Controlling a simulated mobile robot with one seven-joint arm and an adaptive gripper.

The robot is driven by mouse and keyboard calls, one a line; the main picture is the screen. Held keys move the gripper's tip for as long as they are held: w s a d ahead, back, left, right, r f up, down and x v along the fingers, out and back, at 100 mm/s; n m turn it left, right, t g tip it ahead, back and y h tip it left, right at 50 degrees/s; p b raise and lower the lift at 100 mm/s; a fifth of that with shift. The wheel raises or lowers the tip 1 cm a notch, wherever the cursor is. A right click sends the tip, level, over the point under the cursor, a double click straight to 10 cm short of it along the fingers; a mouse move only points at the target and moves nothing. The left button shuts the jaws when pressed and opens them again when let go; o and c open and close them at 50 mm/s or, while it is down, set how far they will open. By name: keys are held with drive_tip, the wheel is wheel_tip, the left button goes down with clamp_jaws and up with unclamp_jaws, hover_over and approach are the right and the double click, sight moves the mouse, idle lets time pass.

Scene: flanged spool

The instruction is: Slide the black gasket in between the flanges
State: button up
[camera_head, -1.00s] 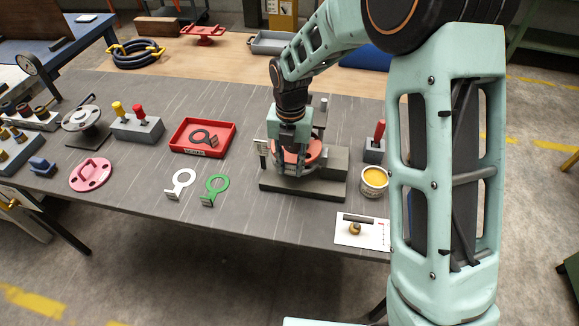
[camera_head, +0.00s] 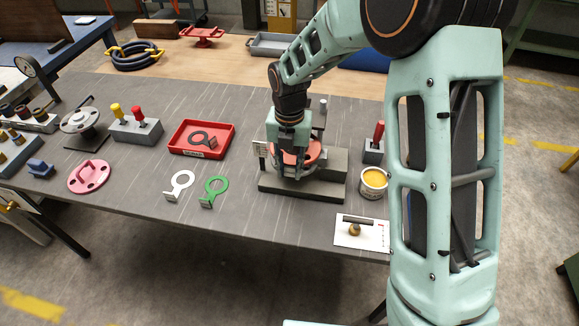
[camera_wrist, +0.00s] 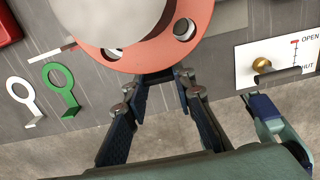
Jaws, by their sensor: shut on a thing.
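The flanged spool's salmon-red flange (camera_head: 313,153) stands on a dark grey base (camera_head: 330,188); in the wrist view its rim, with bolt holes, fills the top (camera_wrist: 185,55). My gripper (camera_wrist: 161,80) is at the flange's near edge, its fingers shut on a dark piece that looks like the black gasket's tab. The flange hides the rest of it, so I cannot tell how far it is between the flanges. In the head view my gripper (camera_head: 289,174) is partly hidden by my wrist.
The red tray (camera_head: 176,151) is left of the spool. A white gasket (camera_head: 181,183) and a green gasket (camera_head: 214,190) lie on the table nearer the front. A yellow-topped tin (camera_head: 373,181) and a white card with a valve handle (camera_head: 360,232) are at right.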

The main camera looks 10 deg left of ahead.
drive_tip(key=shift+f, duration=0.15)
drive_tip(key=o, duration=1)
